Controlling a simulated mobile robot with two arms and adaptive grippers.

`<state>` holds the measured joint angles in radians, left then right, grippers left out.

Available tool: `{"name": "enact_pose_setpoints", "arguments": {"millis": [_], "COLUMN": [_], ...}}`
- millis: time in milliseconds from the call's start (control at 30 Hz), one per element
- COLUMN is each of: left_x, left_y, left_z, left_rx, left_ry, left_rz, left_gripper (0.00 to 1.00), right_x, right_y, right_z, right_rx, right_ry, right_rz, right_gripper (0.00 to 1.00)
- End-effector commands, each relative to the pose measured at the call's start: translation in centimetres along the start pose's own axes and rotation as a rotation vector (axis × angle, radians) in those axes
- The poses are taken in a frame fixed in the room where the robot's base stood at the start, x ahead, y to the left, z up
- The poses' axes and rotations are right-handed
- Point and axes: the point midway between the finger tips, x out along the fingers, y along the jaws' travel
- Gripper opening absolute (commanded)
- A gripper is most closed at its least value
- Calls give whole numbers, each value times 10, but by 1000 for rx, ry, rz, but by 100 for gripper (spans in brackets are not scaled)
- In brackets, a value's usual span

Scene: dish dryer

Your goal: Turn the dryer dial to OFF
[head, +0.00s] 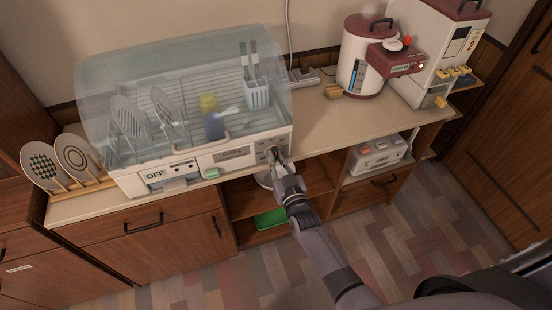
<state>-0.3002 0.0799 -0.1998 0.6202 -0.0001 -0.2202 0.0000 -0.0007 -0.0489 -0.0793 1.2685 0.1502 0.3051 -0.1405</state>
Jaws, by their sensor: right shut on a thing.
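The dish dryer (128,186) stands on the counter, with a white base and a clear domed cover. Its front has a plate reading OFF (155,175) at the left and a small control panel at the right end. My right gripper (274,153) is at that right end, its fingers shut on the dial. The gripper hides most of the dial, so its pointer cannot be read. My left gripper is not in view.
Plates, cups and a white utensil holder (257,94) are inside the dryer. Two plates stand in a wooden rack (82,186) at left. A rice dispenser (425,50) and a white pot (352,75) stand at right. The counter between is mostly clear.

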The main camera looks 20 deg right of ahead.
Motion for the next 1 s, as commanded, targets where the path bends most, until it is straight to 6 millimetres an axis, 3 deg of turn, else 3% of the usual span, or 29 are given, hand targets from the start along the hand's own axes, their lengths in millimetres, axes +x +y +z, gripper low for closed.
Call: {"name": "enact_pose_setpoints", "arguments": {"millis": [667,700,800,1000], "left_x": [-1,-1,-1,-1], "left_y": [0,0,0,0], "left_z": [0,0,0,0], "left_rx": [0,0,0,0], "left_ry": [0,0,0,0], "left_rz": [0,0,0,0], "left_gripper": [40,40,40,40], "right_x": [-1,-1,-1,0], "right_y": [1,1,1,1], "right_z": [3,3,3,1], "right_rx": [-70,-70,-69,-68], "right_ry": [-6,-6,-6,-3], "right_rz": [0,0,0,0], "right_gripper": [0,12,19,20]}}
